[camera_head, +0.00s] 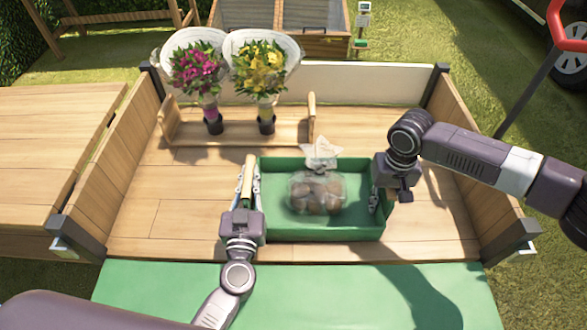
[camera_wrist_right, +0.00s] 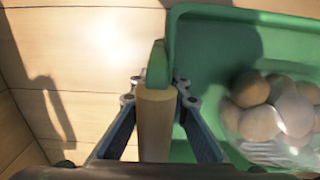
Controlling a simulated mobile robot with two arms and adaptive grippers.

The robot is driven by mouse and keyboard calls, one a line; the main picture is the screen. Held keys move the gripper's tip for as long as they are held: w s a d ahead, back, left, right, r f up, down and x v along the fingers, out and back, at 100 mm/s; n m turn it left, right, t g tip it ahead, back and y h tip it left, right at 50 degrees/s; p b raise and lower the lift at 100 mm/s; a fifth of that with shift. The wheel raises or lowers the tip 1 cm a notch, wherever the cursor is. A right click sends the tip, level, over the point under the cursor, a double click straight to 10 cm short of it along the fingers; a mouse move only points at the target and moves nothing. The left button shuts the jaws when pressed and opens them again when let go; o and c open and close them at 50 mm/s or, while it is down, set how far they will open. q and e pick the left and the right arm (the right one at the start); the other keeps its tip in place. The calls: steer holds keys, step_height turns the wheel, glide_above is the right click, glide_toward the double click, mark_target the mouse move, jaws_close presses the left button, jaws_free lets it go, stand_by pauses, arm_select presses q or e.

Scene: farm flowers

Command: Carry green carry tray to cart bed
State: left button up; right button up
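The green carry tray (camera_head: 320,236) rests level on the cart bed (camera_head: 180,215), right of its middle. It holds a clear bag of round brown produce (camera_head: 318,195), also in the right wrist view (camera_wrist_right: 270,108). My left gripper (camera_head: 248,188) is at the tray's left wooden handle (camera_head: 249,172), with fingers spread on both sides of it and small gaps showing. My right gripper (camera_head: 375,200) is at the tray's right side. In the right wrist view its fingers press on both sides of a wooden handle (camera_wrist_right: 155,125).
A wooden rack (camera_head: 290,131) with two bouquets, pink (camera_head: 196,68) and yellow (camera_head: 260,68), stands at the back of the bed. Wooden side walls (camera_head: 130,150) bound the bed. Bare boards lie left of the tray. A green surface (camera_head: 300,290) is in front.

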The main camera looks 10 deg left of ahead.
arm_select(q)
steer(key=o, duration=0.4)
steer(key=shift+a+r, duration=0.1)
steer(key=shift+r, duration=0.1)
arm_select(e)
steer(key=o, duration=0.4)
steer(key=shift+d, duration=0.15)
steer(key=shift+r, duration=0.15)
arm_select(q)
steer(key=s, duration=0.4)
steer(key=s+d, duration=0.1)
steer(key=s, duration=0.7)
steer(key=shift+d, duration=0.4)
arm_select(e)
step_height(320, 180, up, 12)
steer(key=shift+f, duration=0.1)
